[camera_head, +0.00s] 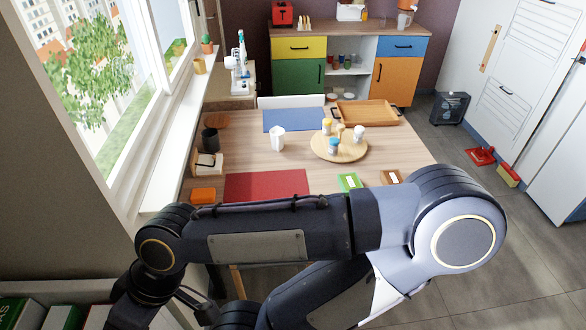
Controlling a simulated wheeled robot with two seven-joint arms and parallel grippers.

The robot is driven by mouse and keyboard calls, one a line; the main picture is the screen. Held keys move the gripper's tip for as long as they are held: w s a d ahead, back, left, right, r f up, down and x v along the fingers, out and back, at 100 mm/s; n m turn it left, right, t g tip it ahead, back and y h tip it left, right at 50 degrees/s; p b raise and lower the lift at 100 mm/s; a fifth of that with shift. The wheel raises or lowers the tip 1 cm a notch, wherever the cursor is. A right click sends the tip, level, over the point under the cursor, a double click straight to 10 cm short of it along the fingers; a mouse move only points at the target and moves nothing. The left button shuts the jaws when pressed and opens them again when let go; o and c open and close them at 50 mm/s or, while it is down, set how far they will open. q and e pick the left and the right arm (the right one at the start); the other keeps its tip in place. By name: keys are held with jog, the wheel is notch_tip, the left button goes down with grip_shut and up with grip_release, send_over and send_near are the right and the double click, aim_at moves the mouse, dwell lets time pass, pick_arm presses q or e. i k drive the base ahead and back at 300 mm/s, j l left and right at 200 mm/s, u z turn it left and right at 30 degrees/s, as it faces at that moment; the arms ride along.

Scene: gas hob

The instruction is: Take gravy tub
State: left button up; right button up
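I cannot pick out a gravy tub for certain. Small tubs and shakers with blue, yellow and white colours stand on a round wooden board (318,151) on the table, too small to read. A green box (349,182) and a brown box (391,177) lie near the table's front right, partly hidden by my arm. One of my arms lies across the lower part of the head view, bent, with its wrist end at the lower left. No gripper fingers show, so I cannot see either gripper's state.
The table (300,143) also bears a white jug (277,138), a wooden tray (367,112), a red mat (265,185), a blue mat (285,121) and a dark cup (210,140). A sideboard (298,77) stands behind. A low shelf with packets (62,317) is at the lower left.

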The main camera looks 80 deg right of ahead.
aim_at(387, 177)
jog(key=k+l+z, duration=0.1)
jog(key=z, duration=0.9)
jog(key=i+l+z, duration=0.15)
jog(key=z, duration=1.45)
jog(key=j+z, duration=0.15)
jog(key=z, duration=0.35)
jog(key=j+z, duration=0.1)
jog(key=z, duration=0.35)
jog(key=i+l+z, duration=0.1)
jog(key=i+l+u, duration=0.45)
jog(key=i+l, duration=0.15)
jog(key=i, duration=0.2)
jog(key=i+l+u, duration=0.45)
jog(key=i+l, duration=0.25)
jog(key=l, duration=0.1)
